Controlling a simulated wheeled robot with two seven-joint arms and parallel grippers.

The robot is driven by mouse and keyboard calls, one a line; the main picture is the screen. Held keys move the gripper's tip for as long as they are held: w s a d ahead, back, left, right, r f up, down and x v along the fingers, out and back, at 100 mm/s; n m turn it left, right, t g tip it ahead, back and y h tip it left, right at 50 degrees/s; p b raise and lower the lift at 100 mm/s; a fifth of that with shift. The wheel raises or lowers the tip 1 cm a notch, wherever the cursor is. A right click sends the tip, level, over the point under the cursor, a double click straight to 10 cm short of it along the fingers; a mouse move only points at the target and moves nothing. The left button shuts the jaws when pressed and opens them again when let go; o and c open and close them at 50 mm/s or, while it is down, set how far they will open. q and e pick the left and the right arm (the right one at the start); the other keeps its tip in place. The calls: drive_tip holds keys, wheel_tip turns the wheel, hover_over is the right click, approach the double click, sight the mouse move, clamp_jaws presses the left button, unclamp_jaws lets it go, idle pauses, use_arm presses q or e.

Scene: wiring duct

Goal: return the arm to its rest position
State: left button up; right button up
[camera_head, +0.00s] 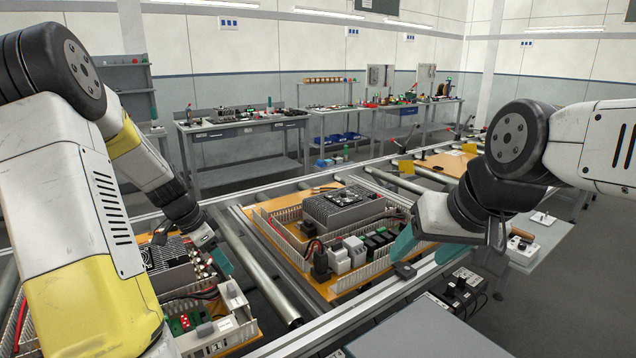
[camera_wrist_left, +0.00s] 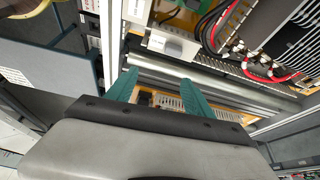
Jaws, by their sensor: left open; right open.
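My left arm comes in from the left in the head view. Its gripper (camera_head: 217,248) hangs above the right side of the left panel board, near the roller gap. In the left wrist view its two green fingers (camera_wrist_left: 157,90) are spread apart with nothing between them. My right gripper (camera_head: 428,247) is over the front rail of the conveyor, right of the middle panel board. Its green fingers stand apart and I see nothing held. The left panel board (camera_head: 236,322) carries wiring ducts, terminals and red cables, partly hidden by my left arm.
The middle panel board (camera_head: 330,292) lies on the conveyor with a grey finned unit (camera_head: 342,207) and white ducts. A bare roller (camera_head: 262,274) lies between the boards. Black devices (camera_head: 460,293) sit below the right gripper. Workbenches (camera_head: 243,130) stand at the back.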

use_arm(q)
drive_tip(key=s+d+r+n+t+y, duration=0.1)
drive_tip(key=s+d+r+n, duration=0.1)
drive_tip(key=s+d+r, duration=0.4)
drive_tip(key=s+d+r+n, duration=0.2)
drive_tip(key=s+d+r, duration=0.1)
drive_tip(key=r, duration=0.5)
drive_tip(key=s+d+r+n+t, duration=0.1)
drive_tip(key=s+d+r+n, duration=0.1)
drive_tip(key=s, duration=0.4)
drive_tip(key=s+d+r+n+t, duration=0.1)
drive_tip(key=s+d+r+n, duration=0.2)
drive_tip(key=s, duration=0.4)
drive_tip(key=shift+d+r, duration=0.15)
drive_tip(key=shift+d, duration=0.05)
